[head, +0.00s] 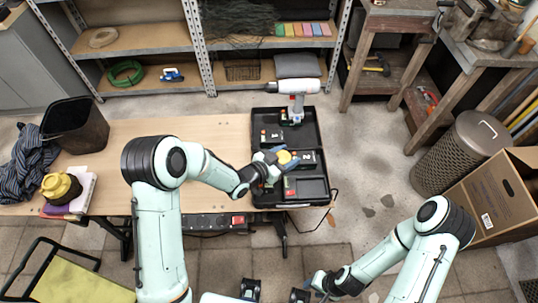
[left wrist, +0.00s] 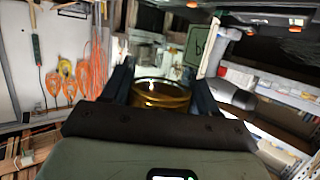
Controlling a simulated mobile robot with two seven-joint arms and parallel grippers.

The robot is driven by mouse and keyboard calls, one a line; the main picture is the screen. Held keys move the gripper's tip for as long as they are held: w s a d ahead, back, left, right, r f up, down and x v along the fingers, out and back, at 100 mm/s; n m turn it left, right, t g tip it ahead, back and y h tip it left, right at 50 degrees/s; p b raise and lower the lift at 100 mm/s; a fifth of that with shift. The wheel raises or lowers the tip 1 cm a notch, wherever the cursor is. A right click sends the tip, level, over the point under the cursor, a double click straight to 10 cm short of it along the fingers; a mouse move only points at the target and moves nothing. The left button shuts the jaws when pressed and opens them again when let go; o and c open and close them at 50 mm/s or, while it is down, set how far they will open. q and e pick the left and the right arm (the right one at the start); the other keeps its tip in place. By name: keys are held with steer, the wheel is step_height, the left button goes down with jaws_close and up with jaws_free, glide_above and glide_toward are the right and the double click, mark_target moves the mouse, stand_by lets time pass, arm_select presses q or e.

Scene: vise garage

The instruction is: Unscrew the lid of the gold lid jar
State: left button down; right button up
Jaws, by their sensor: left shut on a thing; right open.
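The gold lid (head: 284,157) shows as a small yellow disc at my left gripper (head: 275,162), above the black tray at the table's right end. My left gripper is shut on it. In the left wrist view, the gold lid (left wrist: 160,93) is a shiny gold round piece between the two dark fingers. The jar body is not clearly visible, and I cannot tell whether one is below the lid. My right gripper (head: 318,283) is open and low at the bottom of the head view, in front of the table and away from the lid.
The black tray (head: 263,190) holds several dark boxy items. A drill (head: 296,92) stands at its back edge. A dark bin (head: 75,125), a cloth (head: 27,165) and a yellow-brown object (head: 60,187) are at the table's left. The wooden table's (head: 120,185) middle is largely clear.

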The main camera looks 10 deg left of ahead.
arm_select(q)
steer(key=s+a+r+n+t+y+b, duration=0.1)
steer(key=a+r+n+y+b, duration=0.45)
steer(key=a, duration=0.55)
steer(key=s+a+r+n+t+y+b, duration=0.2)
steer(key=a+r+n+y, duration=0.3)
steer(key=a+r+y, duration=0.45)
steer(key=shift+w+a+f+h+b, duration=0.1)
steer(key=shift+a+f+h+b, duration=0.6)
steer(key=shift+f, duration=2.85)
steer(key=shift+w+d+f+h+b, duration=0.2)
steer(key=shift+f+b, duration=1.05)
steer(key=shift+f, duration=2.3)
steer(key=shift+s+a+f+h+b, duration=0.15)
steer(key=shift+f+h+b, duration=0.55)
steer(key=shift+f, duration=2.85)
steer(key=shift+y, duration=0.3)
arm_select(e)
step_height(320, 180, down, 12)
steer(key=shift+s+d+f+t, duration=0.2)
steer(key=shift+s+f+t, duration=0.1)
steer(key=shift+s, duration=0.1)
arm_select(q)
steer(key=shift+r, duration=0.1)
steer(key=shift+b, duration=0.3)
